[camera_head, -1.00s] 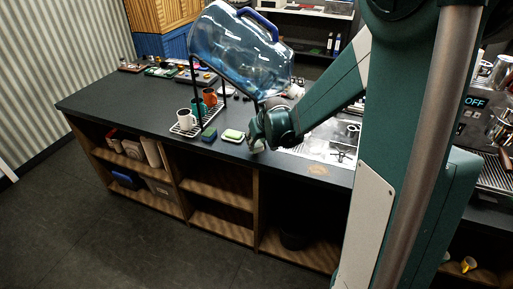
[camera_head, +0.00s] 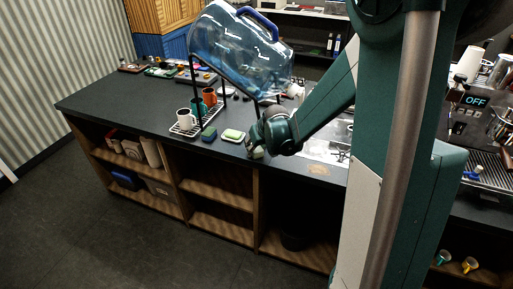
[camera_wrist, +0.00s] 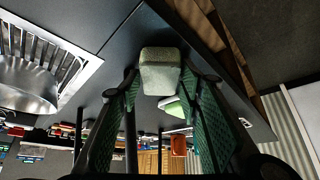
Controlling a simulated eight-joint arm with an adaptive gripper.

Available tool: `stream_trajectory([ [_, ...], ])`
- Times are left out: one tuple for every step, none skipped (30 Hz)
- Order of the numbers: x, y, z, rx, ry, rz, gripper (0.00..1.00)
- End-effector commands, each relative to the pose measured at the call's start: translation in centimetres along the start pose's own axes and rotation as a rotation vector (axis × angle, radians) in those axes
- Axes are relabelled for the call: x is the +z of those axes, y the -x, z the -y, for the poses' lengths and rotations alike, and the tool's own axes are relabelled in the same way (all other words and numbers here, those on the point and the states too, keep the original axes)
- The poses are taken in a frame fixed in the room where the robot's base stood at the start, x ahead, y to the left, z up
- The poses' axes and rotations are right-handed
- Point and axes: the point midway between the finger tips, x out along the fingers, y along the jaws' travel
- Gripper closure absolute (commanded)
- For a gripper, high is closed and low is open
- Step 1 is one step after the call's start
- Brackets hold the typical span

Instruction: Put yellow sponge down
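The yellow sponge shows as a pale, greenish-yellow block between my fingertips in the wrist view (camera_wrist: 160,72). My gripper (camera_wrist: 161,84) has its two green-padded fingers on either side of the block and appears closed on it. In the head view my gripper (camera_head: 256,141) is low at the counter's front edge, and only a small pale part of the sponge (camera_head: 258,153) shows beneath it. Whether the sponge touches the counter is hard to tell.
A green-and-white sponge (camera_head: 233,135) and a blue-green sponge (camera_head: 209,133) lie left of my gripper. A rack with mugs (camera_head: 184,130) and a large tilted water bottle (camera_head: 235,50) stand behind. The dark counter (camera_head: 110,100) is clear at left. Open shelves lie below.

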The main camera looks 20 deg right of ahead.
Motion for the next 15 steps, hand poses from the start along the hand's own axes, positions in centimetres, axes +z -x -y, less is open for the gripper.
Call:
stream_trajectory([
  [0.0, 0.0, 0.0, 0.000, 0.000, 0.000, 0.64],
  [0.0, 0.0, 0.0, 0.000, 0.000, 0.000, 0.64],
  [0.0, 0.0, 0.0, 0.000, 0.000, 0.000, 0.64],
  [0.0, 0.0, 0.0, 0.000, 0.000, 0.000, 0.64],
  [0.0, 0.0, 0.0, 0.000, 0.000, 0.000, 0.64],
  [0.0, 0.1, 0.0, 0.000, 0.000, 0.000, 0.64],
  [-0.1, 0.1, 0.0, 0.000, 0.000, 0.000, 0.64],
  [-0.1, 0.1, 0.0, 0.000, 0.000, 0.000, 0.64],
  [-0.1, 0.2, 0.0, 0.000, 0.000, 0.000, 0.64],
  [-0.2, 0.3, 0.0, 0.000, 0.000, 0.000, 0.64],
  [-0.2, 0.4, 0.0, 0.000, 0.000, 0.000, 0.64],
  [-0.2, 0.6, 0.0, 0.000, 0.000, 0.000, 0.64],
  [-0.2, 0.7, 0.0, 0.000, 0.000, 0.000, 0.64],
  [-0.2, 0.9, 0.0, 0.000, 0.000, 0.000, 0.64],
  [-0.2, 1.1, 0.0, 0.000, 0.000, 0.000, 0.64],
])
